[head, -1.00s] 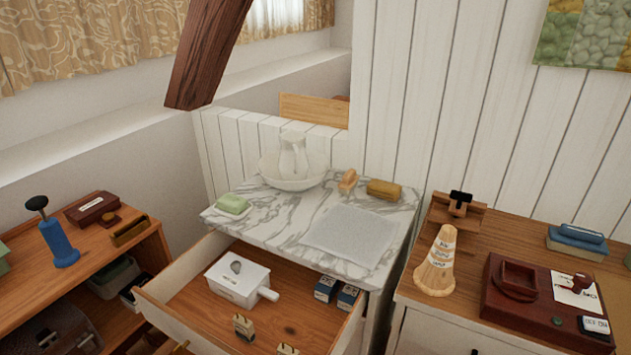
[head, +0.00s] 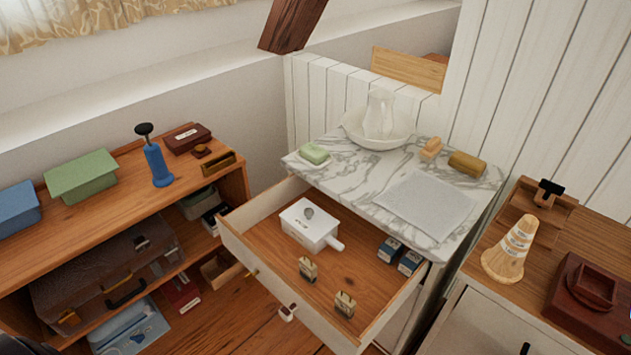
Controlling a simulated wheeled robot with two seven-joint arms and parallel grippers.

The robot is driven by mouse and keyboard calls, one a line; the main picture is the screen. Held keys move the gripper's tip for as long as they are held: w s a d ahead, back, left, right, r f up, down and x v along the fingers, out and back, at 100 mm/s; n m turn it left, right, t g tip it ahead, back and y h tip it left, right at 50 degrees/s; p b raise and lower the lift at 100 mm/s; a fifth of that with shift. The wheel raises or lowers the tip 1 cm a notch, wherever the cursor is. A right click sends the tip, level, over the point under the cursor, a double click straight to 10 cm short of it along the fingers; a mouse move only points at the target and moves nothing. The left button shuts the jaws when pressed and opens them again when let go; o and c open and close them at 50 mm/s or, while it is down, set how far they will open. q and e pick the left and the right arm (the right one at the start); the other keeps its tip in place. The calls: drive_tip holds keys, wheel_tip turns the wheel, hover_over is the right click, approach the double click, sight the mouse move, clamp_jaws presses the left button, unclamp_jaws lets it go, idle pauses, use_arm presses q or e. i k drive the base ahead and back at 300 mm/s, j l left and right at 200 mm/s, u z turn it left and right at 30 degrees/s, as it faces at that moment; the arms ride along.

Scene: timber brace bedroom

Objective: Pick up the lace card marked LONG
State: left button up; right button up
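Two small beige card-like pieces with dark tops, one at the left (head: 308,270) and one at the right (head: 345,305), stand near the front of the open drawer (head: 262,232). Any marking on them is too small to read, so I cannot tell whether either is the lace card marked LONG. Two small dark blue boxes, one (head: 390,250) beside the other (head: 410,262), sit at the drawer's right side with pale, unreadable labels. Neither of my grippers shows in the head view.
A white lidded box with a handle (head: 310,224) stands in the drawer. Above is a marble top (head: 345,178) with basin and jug (head: 378,125). An open shelf unit (head: 110,220) stands left. A wooden cone (head: 510,250) stands on the right cabinet. Bare drawer floor lies between the items.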

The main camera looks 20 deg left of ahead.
sight(344, 305)
drive_tip(key=u, duration=0.95)
drive_tip(key=k+j+z, duration=0.7)
drive_tip(key=k, duration=0.1)
